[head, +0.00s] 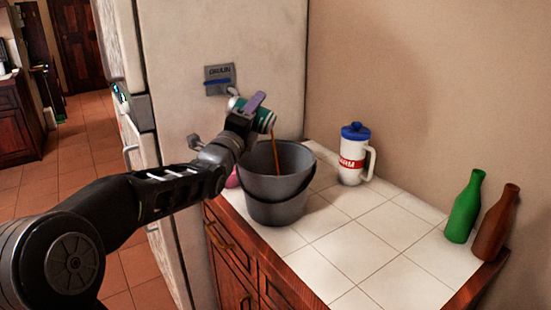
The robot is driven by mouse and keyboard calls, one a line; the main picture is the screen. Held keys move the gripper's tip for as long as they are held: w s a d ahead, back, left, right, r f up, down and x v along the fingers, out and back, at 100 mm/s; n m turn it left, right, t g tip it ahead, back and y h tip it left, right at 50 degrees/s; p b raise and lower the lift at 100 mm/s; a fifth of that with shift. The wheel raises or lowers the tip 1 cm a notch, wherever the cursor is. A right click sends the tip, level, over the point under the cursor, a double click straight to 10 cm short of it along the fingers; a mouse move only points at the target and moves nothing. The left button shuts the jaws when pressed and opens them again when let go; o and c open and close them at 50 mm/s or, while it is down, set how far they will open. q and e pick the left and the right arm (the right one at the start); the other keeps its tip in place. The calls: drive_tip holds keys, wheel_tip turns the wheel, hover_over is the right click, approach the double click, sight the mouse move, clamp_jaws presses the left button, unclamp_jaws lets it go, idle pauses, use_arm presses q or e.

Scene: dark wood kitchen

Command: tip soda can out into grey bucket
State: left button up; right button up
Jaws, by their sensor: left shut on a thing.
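The soda can (265,120) is green with a pale end and lies tilted in my left gripper (250,108), above the grey bucket. My left gripper is shut on the can, and a purple finger pad shows across it. A thin brown stream (274,150) runs from the can's lower right end down into the bucket. The grey bucket (277,205) stands upright on the tiled counter, with its dark handle hanging down the front. The bucket's bottom is hidden. My right gripper is not in view.
A white jug with a blue lid (352,155) stands right of the bucket. A green bottle (465,208) and a brown bottle (495,225) stand at the counter's right end. A pink object (232,179) is partly hidden left of the bucket. The fridge (190,60) stands behind my left arm.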

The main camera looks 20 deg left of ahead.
use_arm(q)
drive_tip(key=shift+f+m+b, duration=0.1)
drive_tip(key=shift+m+b, duration=0.25)
drive_tip(key=shift+m, duration=0.05)
drive_tip(key=shift+d+f+m+h+b, duration=0.15)
drive_tip(key=shift+f+m+h+b, duration=0.15)
drive_tip(key=shift+b, duration=0.2)
drive_tip(key=shift+w+d+r+m+b, duration=0.1)
drive_tip(key=shift+d+r+m+b, duration=0.25)
drive_tip(key=shift+m, duration=0.45)
drive_tip(key=shift+a+r, duration=0.1)
drive_tip(key=shift+d+f+m+h+b, duration=0.25)
drive_tip(key=shift+f+m+h+b, duration=0.3)
drive_tip(key=shift+m+b, duration=0.35)
drive_tip(key=shift+d+m+g+b, duration=0.15)
drive_tip(key=shift+m+g+b, duration=0.15)
drive_tip(key=shift+m+b, duration=0.1)
drive_tip(key=shift+d+r+m+h, duration=0.1)
drive_tip(key=shift+m+h, duration=0.15)
drive_tip(key=shift+m, duration=0.05)
drive_tip(key=shift+d+m, duration=0.15)
drive_tip(key=shift+m, duration=0.25)
